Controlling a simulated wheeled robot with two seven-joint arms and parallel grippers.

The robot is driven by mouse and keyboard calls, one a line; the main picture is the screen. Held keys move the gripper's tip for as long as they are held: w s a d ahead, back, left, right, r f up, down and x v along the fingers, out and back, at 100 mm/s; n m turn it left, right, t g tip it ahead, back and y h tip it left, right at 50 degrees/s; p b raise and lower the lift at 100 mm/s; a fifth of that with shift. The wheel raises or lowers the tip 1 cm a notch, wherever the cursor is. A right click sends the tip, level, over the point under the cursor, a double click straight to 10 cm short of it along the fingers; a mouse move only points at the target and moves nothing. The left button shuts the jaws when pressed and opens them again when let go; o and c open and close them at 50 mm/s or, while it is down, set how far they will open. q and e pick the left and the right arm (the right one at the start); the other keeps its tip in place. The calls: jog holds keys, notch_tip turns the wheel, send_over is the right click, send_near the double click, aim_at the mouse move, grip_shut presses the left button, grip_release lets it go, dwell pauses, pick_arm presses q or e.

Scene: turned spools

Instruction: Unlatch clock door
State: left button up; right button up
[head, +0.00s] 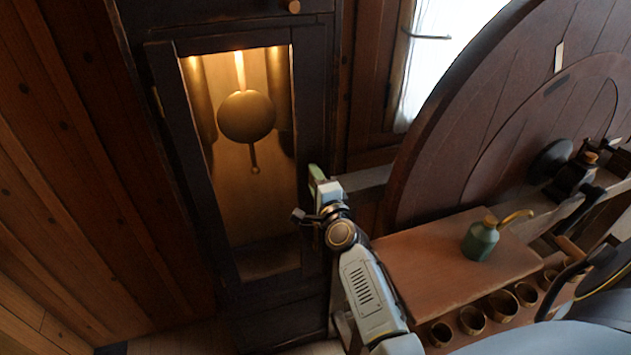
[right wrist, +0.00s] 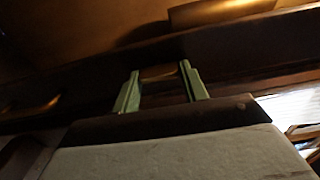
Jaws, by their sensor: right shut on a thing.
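The tall dark clock case stands in the head view with its glazed clock door (head: 168,110) closed, as far as I can see. A round brass pendulum (head: 246,117) hangs behind the glass. My right gripper (head: 317,175) is at the right edge of the door, about halfway down, and hides what it holds there. In the right wrist view its two green fingers (right wrist: 161,80) stand on either side of a small brass latch (right wrist: 160,74) and are shut on it. The latch's exact position is hard to make out. My left gripper is not in view.
A brown bench (head: 440,262) with a green oil can (head: 481,240) and several brass cups (head: 472,319) is right of my right arm. A large round wooden wheel (head: 440,120) stands behind it. A small knob (head: 292,6) sits above the door. Floor left of the clock looks clear.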

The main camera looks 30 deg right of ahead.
jog(key=o, duration=1)
jog(key=shift+s, duration=0.1)
jog(key=v, duration=1.3)
jog(key=shift+s+b, duration=0.15)
jog(key=shift+b, duration=0.25)
jog(key=shift+f, duration=0.15)
